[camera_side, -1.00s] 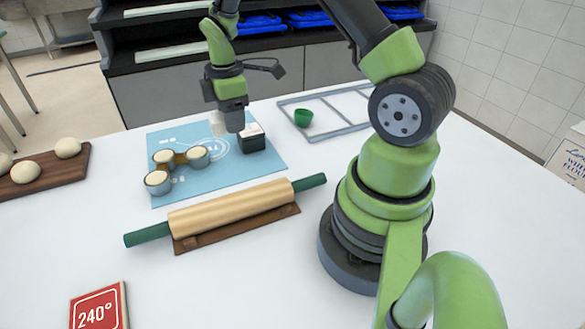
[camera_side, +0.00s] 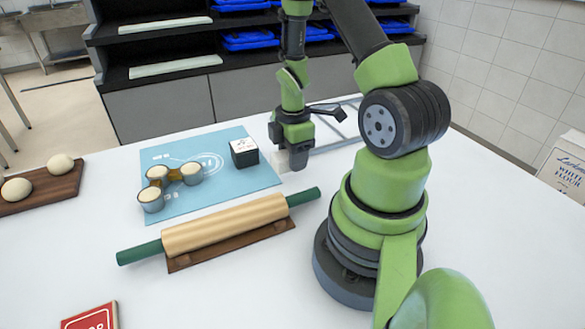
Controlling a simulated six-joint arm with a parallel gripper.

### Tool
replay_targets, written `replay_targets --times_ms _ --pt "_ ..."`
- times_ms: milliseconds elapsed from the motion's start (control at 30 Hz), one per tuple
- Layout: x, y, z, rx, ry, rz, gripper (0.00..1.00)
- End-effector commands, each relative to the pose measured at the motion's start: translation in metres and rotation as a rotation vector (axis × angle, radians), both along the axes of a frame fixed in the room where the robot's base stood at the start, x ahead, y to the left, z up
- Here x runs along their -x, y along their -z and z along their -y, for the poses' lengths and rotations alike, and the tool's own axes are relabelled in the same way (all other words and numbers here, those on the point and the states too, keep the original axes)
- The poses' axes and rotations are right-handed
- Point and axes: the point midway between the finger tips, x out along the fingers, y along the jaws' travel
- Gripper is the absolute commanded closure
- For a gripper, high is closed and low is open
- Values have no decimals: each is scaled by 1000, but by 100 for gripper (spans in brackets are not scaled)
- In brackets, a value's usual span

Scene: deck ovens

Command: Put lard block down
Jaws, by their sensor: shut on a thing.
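The lard block (camera_side: 281,161) looks like a small pale block at the fingertips of my gripper (camera_side: 291,162). My gripper points down and is shut on it, low over the white table just off the right edge of the blue mat (camera_side: 217,197). The fingers hide part of the block. I cannot tell whether its underside touches the table.
A black box with a white top (camera_side: 244,153) stands on the mat, left of my gripper. Several small filled cups (camera_side: 151,200) stand at the mat's left. A rolling pin (camera_side: 225,224) lies in front. A metal rack (camera_side: 335,125) is behind my gripper.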

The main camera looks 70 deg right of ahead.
Motion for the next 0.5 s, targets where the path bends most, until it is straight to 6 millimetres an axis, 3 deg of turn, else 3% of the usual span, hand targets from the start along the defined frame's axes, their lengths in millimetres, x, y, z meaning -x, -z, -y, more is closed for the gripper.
replay_targets --times_ms 200,500 --pt "1 24 0 3 -3 -7 84" --pt "0 36 0 -1 0 1 84"
